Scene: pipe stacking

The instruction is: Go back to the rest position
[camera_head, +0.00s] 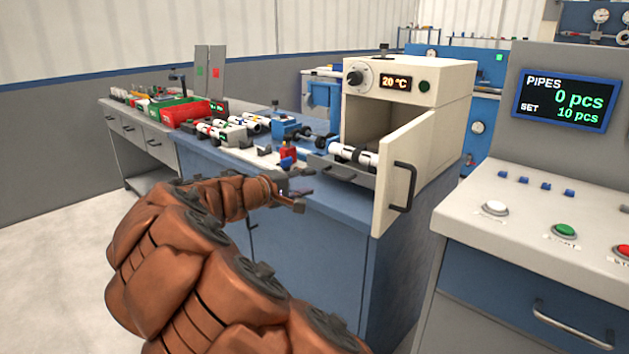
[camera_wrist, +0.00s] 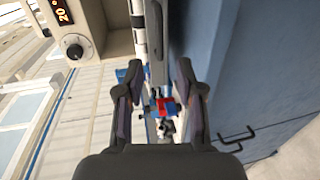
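My gripper (camera_head: 297,190) is at the front edge of the blue workbench (camera_head: 338,203), low beside the red and blue fixture (camera_head: 288,156). In the wrist view my gripper (camera_wrist: 160,72) has its two dark fingers spread wide apart. It is open, with nothing held between them. The red and blue fixture (camera_wrist: 163,106) shows beyond the gap between the fingers. My brown-sleeved arm reaches in from the bottom of the head view.
The oven (camera_head: 408,90) reads 20 °C, and its door (camera_head: 403,170) stands open towards me. White pipes (camera_head: 354,154) lie before it. Red and green bins (camera_head: 190,112) stand further left. A console (camera_head: 530,215) on the right has a display (camera_head: 565,99) showing 0 pcs.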

